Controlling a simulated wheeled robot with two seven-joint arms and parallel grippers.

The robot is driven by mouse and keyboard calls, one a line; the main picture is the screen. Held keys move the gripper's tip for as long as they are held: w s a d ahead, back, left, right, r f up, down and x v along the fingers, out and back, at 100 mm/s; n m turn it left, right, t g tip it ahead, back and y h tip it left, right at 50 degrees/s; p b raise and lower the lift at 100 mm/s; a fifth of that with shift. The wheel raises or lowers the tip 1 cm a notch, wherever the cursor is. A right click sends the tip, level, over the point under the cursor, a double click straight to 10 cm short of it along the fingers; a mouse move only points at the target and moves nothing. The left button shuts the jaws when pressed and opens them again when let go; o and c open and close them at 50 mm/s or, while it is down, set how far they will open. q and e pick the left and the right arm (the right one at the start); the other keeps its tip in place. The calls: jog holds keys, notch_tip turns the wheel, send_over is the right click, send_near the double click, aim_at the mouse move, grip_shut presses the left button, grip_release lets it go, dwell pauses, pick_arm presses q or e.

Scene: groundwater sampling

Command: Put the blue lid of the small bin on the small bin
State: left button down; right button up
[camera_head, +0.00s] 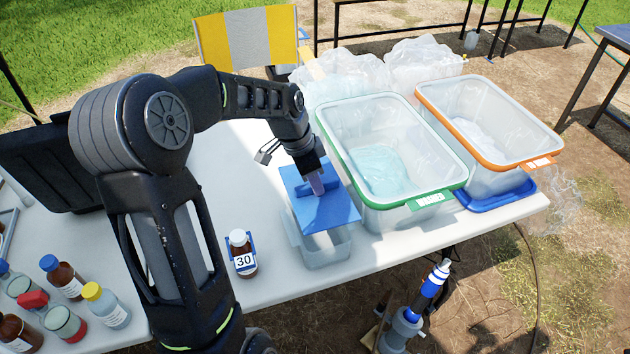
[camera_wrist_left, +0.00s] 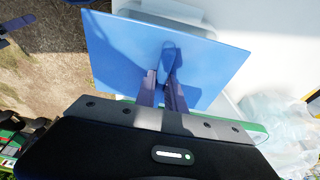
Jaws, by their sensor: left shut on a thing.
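The blue lid (camera_head: 330,210) is a flat square plate with a raised handle. In the left wrist view the lid (camera_wrist_left: 210,65) fills the upper middle, and its handle sits between my fingers. My left gripper (camera_head: 316,184) is shut on that handle. The small bin (camera_head: 325,249) is a clear, pale tub near the table's front edge. The lid is over the small bin and covers much of its opening; the bin's left and front parts show past it. I cannot tell whether the lid touches the rim. My right gripper is not in view.
A large green-rimmed bin (camera_head: 458,183) stands close to the right of the small bin. An orange-rimmed bin (camera_head: 535,160) is beyond it, near another blue lid (camera_head: 500,196). A brown bottle marked 30 (camera_head: 243,260) stands left of the small bin. Several bottles stand at lower left.

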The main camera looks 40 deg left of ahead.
aim_at(312, 194)
pick_arm(q)
jog(key=shift+f+b, duration=2.8)
jog(key=shift+f, duration=0.5)
jog(key=shift+f+b, duration=1.05)
jog(key=shift+f, duration=0.15)
jog(key=c, duration=1.3)
grip_release()
jog(key=shift+c, duration=0.2)
